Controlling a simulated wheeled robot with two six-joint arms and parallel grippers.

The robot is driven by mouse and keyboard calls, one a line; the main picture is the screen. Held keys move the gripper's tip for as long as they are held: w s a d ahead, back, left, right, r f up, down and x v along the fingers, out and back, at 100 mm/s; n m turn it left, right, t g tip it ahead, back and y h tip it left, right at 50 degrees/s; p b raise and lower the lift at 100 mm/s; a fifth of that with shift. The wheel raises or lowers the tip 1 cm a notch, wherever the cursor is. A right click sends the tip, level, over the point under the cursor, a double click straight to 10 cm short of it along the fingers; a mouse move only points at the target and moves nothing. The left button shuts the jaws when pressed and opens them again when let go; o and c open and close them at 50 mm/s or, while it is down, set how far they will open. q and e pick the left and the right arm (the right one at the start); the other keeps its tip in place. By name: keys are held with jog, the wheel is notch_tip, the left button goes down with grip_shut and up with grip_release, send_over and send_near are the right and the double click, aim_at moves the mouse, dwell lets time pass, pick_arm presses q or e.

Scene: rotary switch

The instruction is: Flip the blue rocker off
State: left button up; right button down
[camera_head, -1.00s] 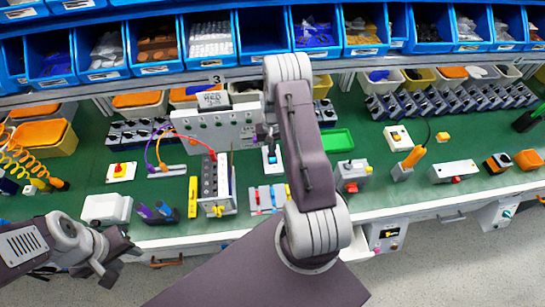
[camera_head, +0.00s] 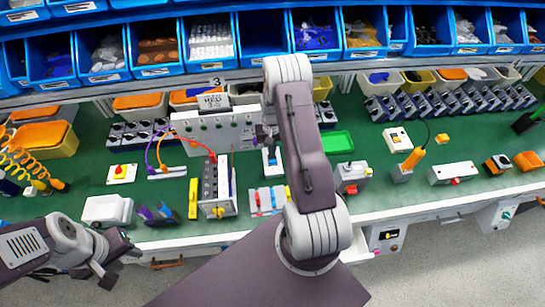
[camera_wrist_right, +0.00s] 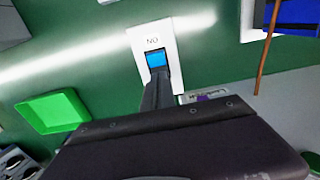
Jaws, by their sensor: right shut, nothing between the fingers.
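The blue rocker (camera_wrist_right: 156,60) sits in a white switch plate (camera_wrist_right: 150,37) marked "NO", seen in the right wrist view. In the head view the white plate (camera_head: 271,168) lies on the green bench, partly hidden by my right arm. My right gripper (camera_wrist_right: 156,78) is shut and empty, with its tips right at the lower edge of the rocker. Whether they touch it I cannot tell. In the head view my right gripper (camera_head: 266,142) is above the plate. My left gripper (camera_head: 118,264) is open and empty at the bench's front edge, far from the rocker.
A green tray (camera_head: 337,142) lies right of the switch; it also shows in the wrist view (camera_wrist_right: 50,112). A grey control panel (camera_head: 215,133) stands behind left. A block of coloured switches (camera_head: 266,200) lies in front. Blue bins line the back.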

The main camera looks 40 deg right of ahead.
notch_tip(320, 180, up, 6)
jog(key=p, duration=0.3)
jog(key=shift+f+p, duration=0.25)
jog(key=shift+p, duration=0.1)
